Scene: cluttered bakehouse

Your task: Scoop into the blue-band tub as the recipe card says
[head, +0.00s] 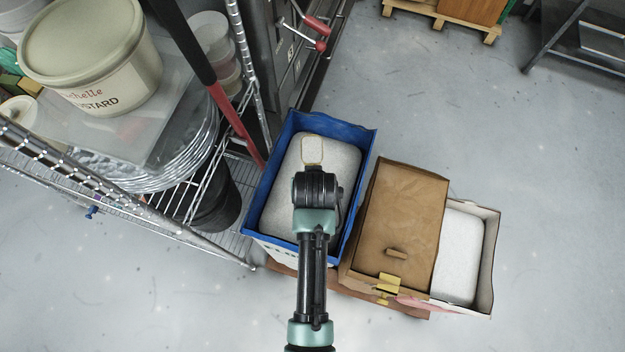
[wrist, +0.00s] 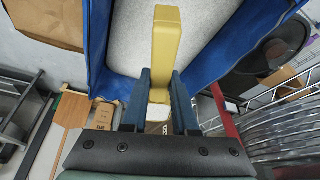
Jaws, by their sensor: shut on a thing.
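My gripper (head: 313,176) is shut on a scoop (head: 312,150) with a yellow handle, which stands out between the fingers in the wrist view (wrist: 166,45). The scoop's small pale end shows just past the gripper in the head view; whether it holds anything is unclear. Both are over a blue-rimmed bin (head: 366,152) of pale powder (head: 345,160). The height above the powder is hard to judge. The bin's front label is mostly hidden by my arm and reads partly "FLO". I see no recipe card and no tub I can identify as blue-band.
A second bin (head: 488,262) with pale contents stands at right, partly under a brown lid (head: 410,210). At left, a wire rack (head: 150,225) holds a mustard tub (head: 95,50), clear tubs and metal pans. A red-and-black handle (head: 230,120) leans nearby.

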